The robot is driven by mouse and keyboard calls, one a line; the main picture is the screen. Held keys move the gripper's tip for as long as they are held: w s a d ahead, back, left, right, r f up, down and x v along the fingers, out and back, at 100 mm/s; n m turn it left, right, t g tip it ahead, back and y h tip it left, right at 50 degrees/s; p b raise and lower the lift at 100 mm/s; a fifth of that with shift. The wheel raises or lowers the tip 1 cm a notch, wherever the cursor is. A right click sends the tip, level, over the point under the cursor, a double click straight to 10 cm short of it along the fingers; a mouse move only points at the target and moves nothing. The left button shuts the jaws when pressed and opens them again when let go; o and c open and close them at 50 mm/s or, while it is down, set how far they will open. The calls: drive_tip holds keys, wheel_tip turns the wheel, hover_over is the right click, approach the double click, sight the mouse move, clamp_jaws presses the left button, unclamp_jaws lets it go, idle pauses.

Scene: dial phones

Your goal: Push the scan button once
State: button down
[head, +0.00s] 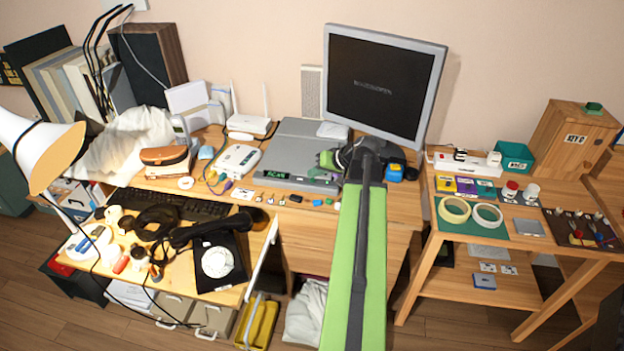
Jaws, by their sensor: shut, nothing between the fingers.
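A flat grey device (300,137), which looks like a scanner, lies on the desk left of the monitor. A green label (275,174) with small lettering, possibly "SCAN", is on its front edge. No separate scan button can be made out at this size. My arm reaches up from the bottom of the picture, and my gripper (325,160) is over the right front part of the grey device, to the right of the label. The gripper is shut and empty. The arm and wrist hide part of the desk and the device's right side. I cannot tell whether the fingertips touch it.
A monitor (384,82) stands behind my wrist. Several small items lie along the desk's front edge. A white router (249,124) is left of the device. A side table (462,237) with tape rolls stands right.

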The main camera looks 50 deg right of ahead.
sight(315, 181)
drive_tip(key=shift+r, duration=0.35)
wheel_tip(315, 181, up, 5)
drive_tip(key=p, duration=0.5)
drive_tip(key=shift+f, duration=0.1)
idle(0.5)
